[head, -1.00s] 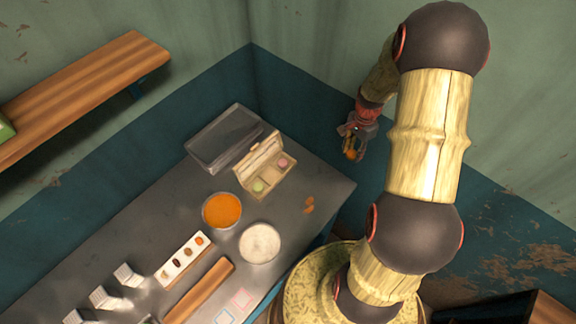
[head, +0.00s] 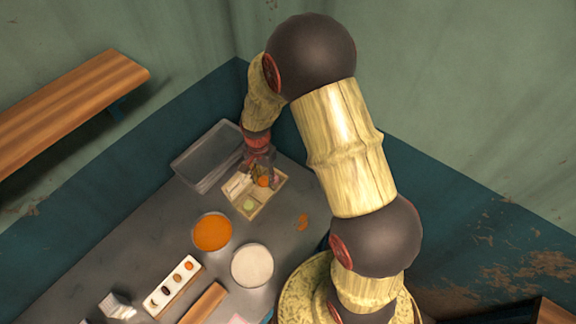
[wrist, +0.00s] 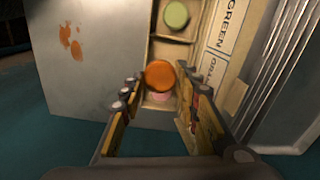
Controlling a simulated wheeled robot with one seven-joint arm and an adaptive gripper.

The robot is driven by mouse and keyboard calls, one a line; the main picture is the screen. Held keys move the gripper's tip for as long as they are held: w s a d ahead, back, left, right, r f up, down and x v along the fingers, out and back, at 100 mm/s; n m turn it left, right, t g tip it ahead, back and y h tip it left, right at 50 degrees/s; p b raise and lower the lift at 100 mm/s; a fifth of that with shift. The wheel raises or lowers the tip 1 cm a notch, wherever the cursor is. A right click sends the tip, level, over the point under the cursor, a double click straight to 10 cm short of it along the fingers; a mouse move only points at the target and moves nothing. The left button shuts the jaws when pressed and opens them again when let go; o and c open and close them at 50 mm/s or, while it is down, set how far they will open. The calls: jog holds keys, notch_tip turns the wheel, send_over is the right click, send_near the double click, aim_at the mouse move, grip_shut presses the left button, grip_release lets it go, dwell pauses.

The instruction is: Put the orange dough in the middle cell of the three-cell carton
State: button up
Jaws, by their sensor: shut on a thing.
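My gripper (head: 262,170) is over the far end of the open carton (head: 266,207) and is shut on the orange dough (head: 263,181). In the wrist view the round orange dough (wrist: 160,75) sits between the fingertips. A green dough (head: 249,204) lies in one end cell and also shows in the wrist view (wrist: 176,15). A pink dough (wrist: 160,97) shows partly behind the orange one, towards the other end. The middle cell (wrist: 170,48) looks empty and is partly covered by the orange dough. I cannot tell the dough's height above the carton.
The carton's raised lid (wrist: 224,38) carries printed labels. A clear tray (head: 200,160) stands behind it. An orange-filled bowl (head: 212,232), a white-filled bowl (head: 252,265) and a white strip of small pieces (head: 176,283) are nearer. Orange smears (head: 302,222) mark the table right of the carton.

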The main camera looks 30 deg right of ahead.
jog(key=shift+w+a+f, duration=0.1)
jog(key=shift+a+f, duration=0.05)
jog(key=shift+a, duration=0.55)
jog(key=shift+w+d+f, duration=0.1)
jog(key=shift+w+d, duration=0.1)
jog(key=shift+w, duration=0.25)
jog(key=shift+s+a, duration=0.1)
jog(key=shift+s, duration=0.1)
jog(key=shift+w+f+b, duration=0.1)
jog(key=shift+f+b, duration=0.35)
jog(key=shift+f, duration=0.15)
jog(key=shift+f+b, duration=1.4)
jog(key=shift+f, duration=0.75)
jog(key=o, duration=1.1)
jog(key=shift+r, duration=0.15)
